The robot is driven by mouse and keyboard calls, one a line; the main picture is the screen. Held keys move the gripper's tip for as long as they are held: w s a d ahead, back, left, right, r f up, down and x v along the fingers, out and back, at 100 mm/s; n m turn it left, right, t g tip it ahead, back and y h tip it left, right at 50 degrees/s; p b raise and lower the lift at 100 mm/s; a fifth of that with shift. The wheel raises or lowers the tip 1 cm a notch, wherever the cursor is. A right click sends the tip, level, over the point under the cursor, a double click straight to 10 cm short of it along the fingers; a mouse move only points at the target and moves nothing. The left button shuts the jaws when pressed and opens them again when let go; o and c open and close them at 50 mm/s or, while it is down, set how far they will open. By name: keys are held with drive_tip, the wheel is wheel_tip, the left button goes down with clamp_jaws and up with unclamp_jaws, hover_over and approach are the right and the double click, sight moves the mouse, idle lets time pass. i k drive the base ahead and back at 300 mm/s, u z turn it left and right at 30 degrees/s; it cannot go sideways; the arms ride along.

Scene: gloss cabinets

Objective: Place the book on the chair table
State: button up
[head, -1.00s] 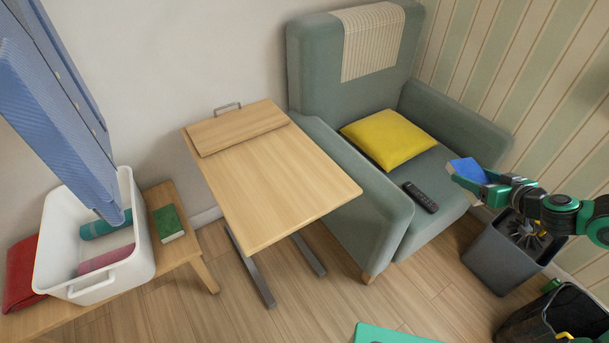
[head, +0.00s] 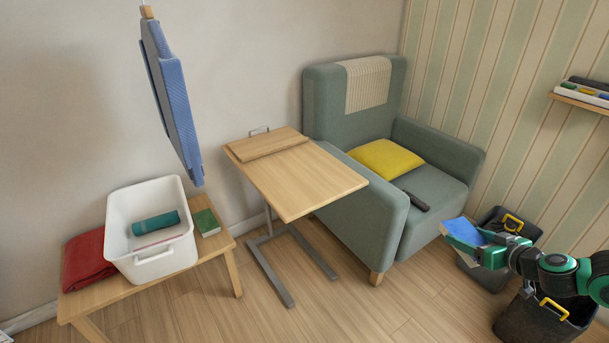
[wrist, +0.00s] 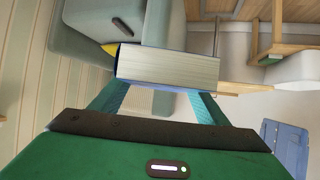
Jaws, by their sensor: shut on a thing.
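My gripper (head: 492,248) is at the right of the head view, shut on a blue book (head: 465,233). In the wrist view the book (wrist: 168,68) shows its pale page edges between the two fingers. The chair table (head: 308,182) is a light wood top on a grey metal stand, beside the green armchair. Its top is bare apart from a raised wooden strip at the back. My gripper and the book are to the right of the table and apart from it, in front of the armchair.
The armchair (head: 437,189) holds a yellow cushion (head: 385,159) and a remote (head: 416,201). Dark bins (head: 545,322) stand under my arm. At left, a low bench (head: 233,263) bears a white tub (head: 165,265), a green book (head: 206,222) and red cloth (head: 88,258).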

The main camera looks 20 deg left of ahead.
sight(299, 170)
drive_tip(key=u, duration=1.6)
drive_tip(key=i, duration=1.6)
drive_tip(key=z, duration=0.1)
